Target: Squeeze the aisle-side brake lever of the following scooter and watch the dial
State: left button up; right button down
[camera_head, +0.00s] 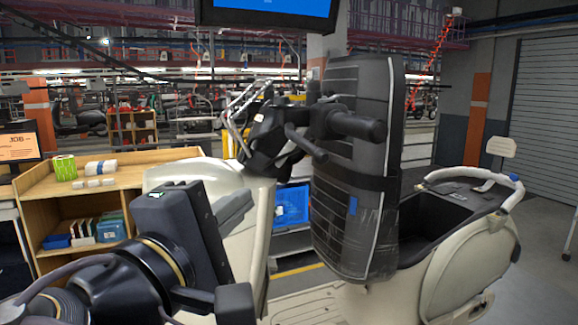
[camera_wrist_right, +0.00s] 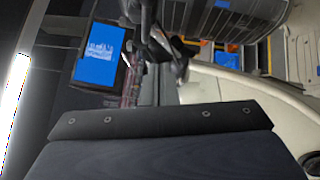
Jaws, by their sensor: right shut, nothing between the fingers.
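A cream scooter (camera_head: 455,275) stands on the line with its black ribbed seat (camera_head: 345,225) upright. Its black handlebar grip (camera_head: 358,127) points right, and a dark brake lever (camera_head: 306,145) angles below it. The handlebar area (camera_wrist_right: 160,45) also shows in the right wrist view, blurred. I cannot tell which lever is aisle-side. My right gripper (camera_head: 232,208) is shut and empty, in front of the cream front panel, lower left of the lever and apart from it. Its dark body (camera_wrist_right: 150,150) fills the bottom of the wrist view. No dial is readable. My left gripper is not in view.
A blue screen (camera_head: 275,5) hangs above; a blue screen (camera_wrist_right: 98,56) also shows in the wrist view. A wooden shelf unit (camera_head: 120,185) with small boxes stands left behind my arm. A blue bin (camera_head: 292,206) lies behind the scooter. Floor is open at right.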

jog(key=shift+s+a+r, duration=0.45)
jog(key=shift+s+a, duration=0.2)
jog(key=p, duration=0.2)
send_near(302, 148)
jog(key=w+a, duration=0.1)
jog(key=w, duration=0.3)
jog(key=d, duration=0.1)
jog(key=w+d+p, duration=0.1)
jog(key=d, duration=0.1)
jog(key=shift+w+r, duration=0.2)
jog(key=shift+w+d, duration=0.1)
